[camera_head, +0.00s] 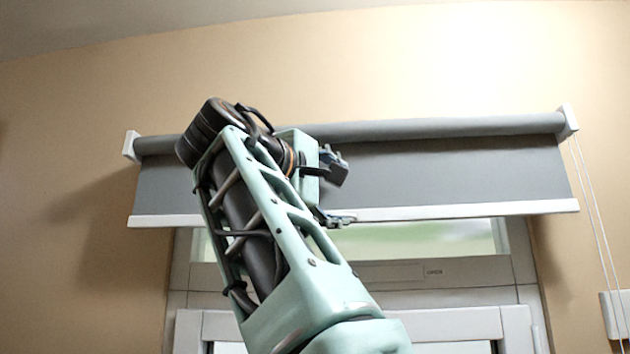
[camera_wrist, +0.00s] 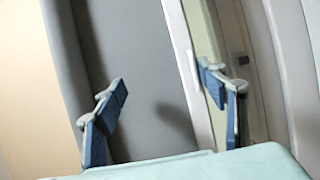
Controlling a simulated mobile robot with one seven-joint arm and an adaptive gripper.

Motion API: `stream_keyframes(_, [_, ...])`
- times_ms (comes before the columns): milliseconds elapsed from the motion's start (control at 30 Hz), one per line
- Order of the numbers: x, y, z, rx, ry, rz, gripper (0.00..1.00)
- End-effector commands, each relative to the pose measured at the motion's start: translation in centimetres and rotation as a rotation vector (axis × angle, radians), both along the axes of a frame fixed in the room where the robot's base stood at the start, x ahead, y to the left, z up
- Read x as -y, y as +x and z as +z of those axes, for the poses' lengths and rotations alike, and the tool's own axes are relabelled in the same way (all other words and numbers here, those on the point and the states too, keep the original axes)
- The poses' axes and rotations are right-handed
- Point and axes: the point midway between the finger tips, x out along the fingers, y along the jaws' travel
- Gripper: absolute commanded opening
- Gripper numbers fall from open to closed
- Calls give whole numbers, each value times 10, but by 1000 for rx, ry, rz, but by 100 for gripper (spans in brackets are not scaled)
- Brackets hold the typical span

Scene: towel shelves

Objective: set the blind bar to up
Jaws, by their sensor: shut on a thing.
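The grey blind (camera_head: 460,172) hangs partly unrolled from its roller. Its white bottom bar (camera_head: 455,210) runs nearly level across the top of the window. In the wrist view the bar (camera_wrist: 190,75) is a pale strip running steeply between the fingers. My gripper (camera_head: 342,195) is at the bar, left of its right half, and is shut on it. One blue finger shows over the grey cloth and the other on the window side in the wrist view (camera_wrist: 167,92). The exact contact is hidden, and my arm covers part of the blind and bar.
The roller (camera_head: 450,127) sits between white end brackets on the beige wall. The window frame (camera_head: 440,271) stands below and behind the bar. The wall above the roller is clear.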

Motion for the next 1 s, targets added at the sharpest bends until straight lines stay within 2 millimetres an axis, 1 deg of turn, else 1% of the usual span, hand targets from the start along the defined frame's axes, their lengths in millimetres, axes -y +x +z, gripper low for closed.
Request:
stream_keyframes(33, [0,-13,17,38,9,20,46])
stream_keyframes(267, [-7,-28,15,38,9,21,43])
stream_keyframes(300, [-8,-30,15,38,9,21,35])
stream_keyframes(333, [-9,-32,14,38,9,21,22])
stream_keyframes(633, [-19,-48,7,26,3,16,22])
stream_keyframes(1000, [-30,-71,3,24,3,15,22])
